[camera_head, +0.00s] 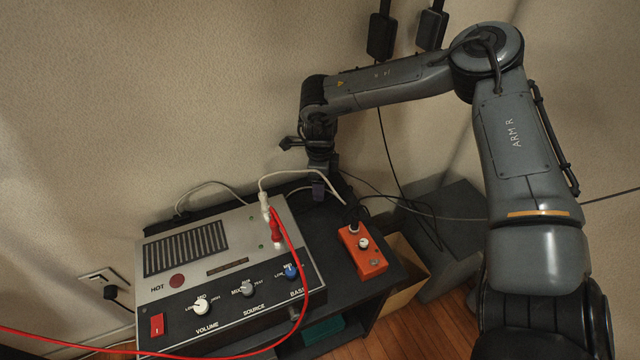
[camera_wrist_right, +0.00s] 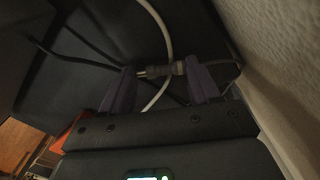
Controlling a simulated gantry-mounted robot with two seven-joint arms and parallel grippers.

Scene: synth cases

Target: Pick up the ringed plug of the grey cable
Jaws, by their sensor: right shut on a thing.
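My right gripper (camera_head: 318,192) is low over the back of the black table, behind the orange pedal. In the right wrist view its purple fingers (camera_wrist_right: 160,88) are shut on a small grey plug (camera_wrist_right: 155,72) with a metal part, held crosswise between them. A dark grey cable (camera_wrist_right: 95,57) runs to its left end. I cannot make out a ring clearly. In the head view the plug is hidden by the fingers. A pale cable (camera_head: 290,172) arches from the amplifier past the gripper; in the wrist view it passes behind the plug. My left gripper is not in view.
The grey amplifier (camera_head: 220,240) with knobs fills the table's left part. A red plug (camera_head: 276,233) and a white plug (camera_head: 265,207) stand in its top. The orange pedal (camera_head: 362,252) sits at right. The wall (camera_wrist_right: 275,60) is close behind the gripper.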

